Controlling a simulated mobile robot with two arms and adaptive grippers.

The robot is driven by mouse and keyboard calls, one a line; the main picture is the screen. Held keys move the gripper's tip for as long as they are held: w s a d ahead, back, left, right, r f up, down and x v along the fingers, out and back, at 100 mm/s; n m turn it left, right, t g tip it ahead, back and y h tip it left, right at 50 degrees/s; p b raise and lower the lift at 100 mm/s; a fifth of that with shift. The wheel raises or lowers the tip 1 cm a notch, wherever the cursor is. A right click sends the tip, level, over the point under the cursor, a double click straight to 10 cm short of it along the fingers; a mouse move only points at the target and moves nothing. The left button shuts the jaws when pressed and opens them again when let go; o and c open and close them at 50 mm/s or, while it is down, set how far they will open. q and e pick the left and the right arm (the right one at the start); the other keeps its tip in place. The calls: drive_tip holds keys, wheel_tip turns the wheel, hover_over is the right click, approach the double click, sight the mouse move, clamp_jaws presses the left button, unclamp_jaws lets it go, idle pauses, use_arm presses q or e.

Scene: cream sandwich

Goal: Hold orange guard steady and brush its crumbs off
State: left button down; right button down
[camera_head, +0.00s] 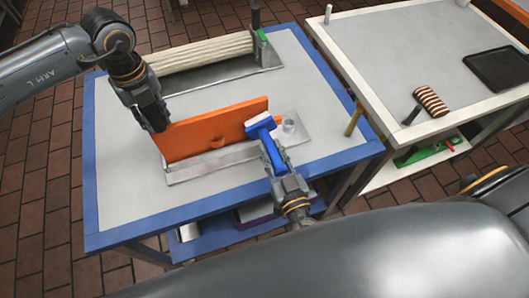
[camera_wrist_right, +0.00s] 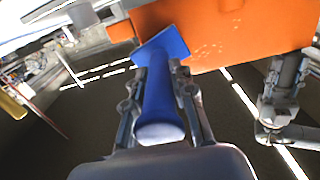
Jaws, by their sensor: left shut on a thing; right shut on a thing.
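The orange guard (camera_head: 212,128) stands upright as a panel on a grey metal base plate (camera_head: 190,172) on the blue-edged table. My left gripper (camera_head: 158,124) is shut on the guard's left end. My right gripper (camera_head: 272,158) is shut on the blue handle of a brush (camera_head: 268,140), in front of the guard's right end. The brush's pale head is up against or close to the guard; contact is unclear. In the right wrist view the blue brush (camera_wrist_right: 160,85) sits between the fingers, and small pale crumbs (camera_wrist_right: 208,50) show on the orange guard (camera_wrist_right: 235,35).
A metal tray with cream rolls (camera_head: 205,52) lies at the back of the table.

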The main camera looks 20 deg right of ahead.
drive_tip(key=shift+r, duration=1.6)
drive_tip(key=a, duration=1.3)
drive_tip(key=shift+a, duration=0.35)
idle(4.8)
